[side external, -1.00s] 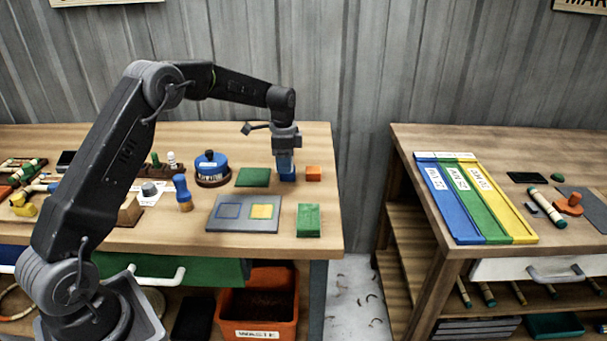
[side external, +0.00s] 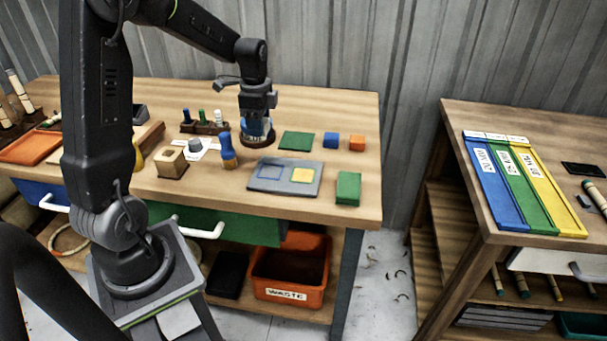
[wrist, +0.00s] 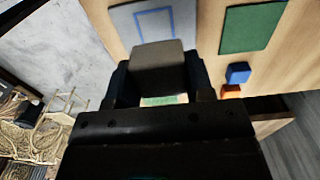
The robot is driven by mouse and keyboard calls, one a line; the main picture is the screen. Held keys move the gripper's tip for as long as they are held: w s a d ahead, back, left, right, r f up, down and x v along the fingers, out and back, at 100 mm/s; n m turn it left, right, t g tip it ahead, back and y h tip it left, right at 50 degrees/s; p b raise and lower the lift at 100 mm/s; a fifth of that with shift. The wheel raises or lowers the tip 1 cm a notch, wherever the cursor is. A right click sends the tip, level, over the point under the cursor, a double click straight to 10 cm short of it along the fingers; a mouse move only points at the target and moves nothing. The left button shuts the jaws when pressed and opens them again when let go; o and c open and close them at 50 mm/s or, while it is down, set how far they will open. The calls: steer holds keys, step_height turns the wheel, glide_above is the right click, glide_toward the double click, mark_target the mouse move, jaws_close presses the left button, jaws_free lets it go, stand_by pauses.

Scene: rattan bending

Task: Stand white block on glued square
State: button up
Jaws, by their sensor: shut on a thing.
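A grey plate (side external: 255,184) lies to the right and nearer the front edge. The blue outline also shows in the wrist view (wrist: 137,24). Glue cannot be made out.
A green mat (side external: 297,141), a blue block (side external: 330,141) and an orange block (side external: 357,143) lie behind the plate. A green block (side external: 348,188) stands right of it. A blue-handled tool (side external: 227,152) and a wooden holder (side external: 171,161) stand left.

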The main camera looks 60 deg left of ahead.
steer(key=shift+s+d+f, duration=0.1)
steer(key=shift+s+d, duration=0.05)
steer(key=shift+s, duration=0.05)
glide_above(303, 175)
step_height(303, 175, down, 7)
steer(key=shift+r, duration=0.1)
steer(key=shift+f, duration=2)
steer(key=shift+f, duration=0.15)
steer(key=o, duration=0.9)
